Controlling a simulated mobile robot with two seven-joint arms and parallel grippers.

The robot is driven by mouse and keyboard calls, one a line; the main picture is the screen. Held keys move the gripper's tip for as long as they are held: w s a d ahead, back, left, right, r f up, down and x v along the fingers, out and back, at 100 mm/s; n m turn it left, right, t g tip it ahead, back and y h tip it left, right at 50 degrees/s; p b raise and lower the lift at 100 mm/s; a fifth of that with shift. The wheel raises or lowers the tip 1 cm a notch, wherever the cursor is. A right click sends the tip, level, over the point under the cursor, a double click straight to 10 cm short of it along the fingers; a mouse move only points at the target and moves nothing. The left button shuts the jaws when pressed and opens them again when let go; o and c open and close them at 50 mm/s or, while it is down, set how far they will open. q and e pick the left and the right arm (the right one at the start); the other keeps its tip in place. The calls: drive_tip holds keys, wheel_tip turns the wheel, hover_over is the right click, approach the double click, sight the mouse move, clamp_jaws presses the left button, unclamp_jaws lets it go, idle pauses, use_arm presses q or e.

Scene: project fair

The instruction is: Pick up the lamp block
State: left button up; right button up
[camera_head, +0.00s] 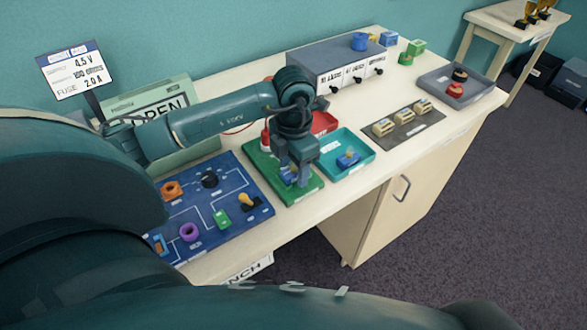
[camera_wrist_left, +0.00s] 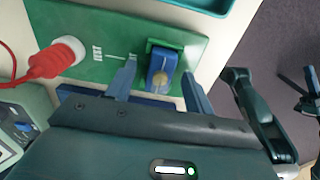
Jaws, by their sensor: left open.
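My left gripper (camera_wrist_left: 159,72) is open, with one finger on each side of this block. In the head view the left gripper (camera_head: 296,172) points down over the near part of the green board (camera_head: 309,187) and largely hides the block. A similar blue block with a yellowish top (camera_head: 348,159) lies in the teal tray (camera_head: 362,144).
A red plug (camera_wrist_left: 50,62) with a cable stands on the green board. The blue board (camera_head: 225,175) with several parts lies to the left. A red tray (camera_head: 325,122), a grey mat (camera_head: 408,138), a grey tray (camera_head: 487,91) and a grey box (camera_head: 325,58) share the table.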

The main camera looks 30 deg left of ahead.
use_arm(q)
drive_tip(key=shift+f, duration=0.3)
use_arm(e)
drive_tip(key=shift+f, duration=0.1)
use_arm(q)
drive_tip(key=shift+c, duration=0.4)
use_arm(e)
drive_tip(key=shift+w+a, duration=0.1)
drive_tip(key=shift+w, duration=0.05)
